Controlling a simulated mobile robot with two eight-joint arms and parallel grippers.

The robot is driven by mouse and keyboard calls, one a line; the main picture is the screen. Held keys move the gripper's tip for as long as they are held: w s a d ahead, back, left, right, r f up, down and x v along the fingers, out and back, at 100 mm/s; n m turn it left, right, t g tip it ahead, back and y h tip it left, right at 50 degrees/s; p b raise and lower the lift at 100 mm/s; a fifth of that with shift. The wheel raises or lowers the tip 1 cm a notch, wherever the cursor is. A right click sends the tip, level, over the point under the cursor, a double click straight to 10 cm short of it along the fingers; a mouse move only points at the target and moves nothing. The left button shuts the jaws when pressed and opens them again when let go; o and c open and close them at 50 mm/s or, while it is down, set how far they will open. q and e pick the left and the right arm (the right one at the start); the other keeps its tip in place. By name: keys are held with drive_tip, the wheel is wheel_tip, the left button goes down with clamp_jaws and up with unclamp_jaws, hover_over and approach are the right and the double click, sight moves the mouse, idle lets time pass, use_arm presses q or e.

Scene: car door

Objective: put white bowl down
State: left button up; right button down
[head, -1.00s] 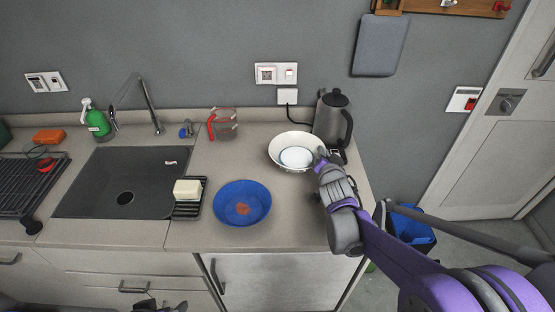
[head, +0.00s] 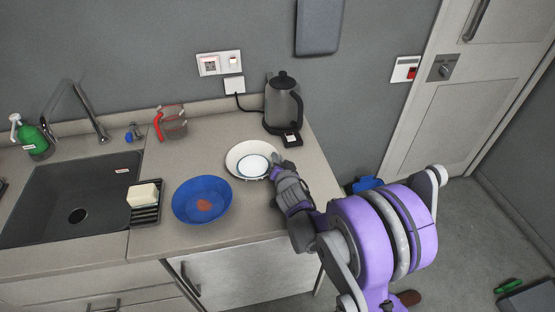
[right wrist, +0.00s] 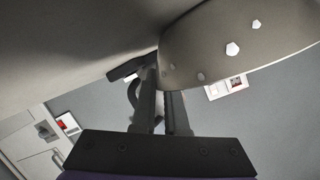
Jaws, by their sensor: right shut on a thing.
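The white bowl (head: 234,158) is at the right part of the counter in the head view, between the blue bowl and the kettle, with a small white round dish (head: 253,166) seen inside it. My right gripper (head: 279,171) is shut on the bowl's right rim. In the right wrist view the speckled underside of the white bowl (right wrist: 235,50) fills the upper right, and my right gripper's fingers (right wrist: 160,85) meet at its edge. The bowl looks near level and close to the counter; I cannot tell whether it touches. My left gripper is not in view.
A blue bowl (head: 189,207) stands front left of the white bowl. The kettle (head: 282,105) is behind it, and a glass jug with a red handle (head: 172,122) is at the back. A soap tray (head: 147,215) and the sink (head: 60,205) lie left. Counter (head: 212,136) between jug and kettle is clear.

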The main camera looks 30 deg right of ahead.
drive_tip(key=c, duration=0.9)
unclamp_jaws()
drive_tip(key=shift+f, duration=0.1)
drive_tip(key=shift+c, duration=0.2)
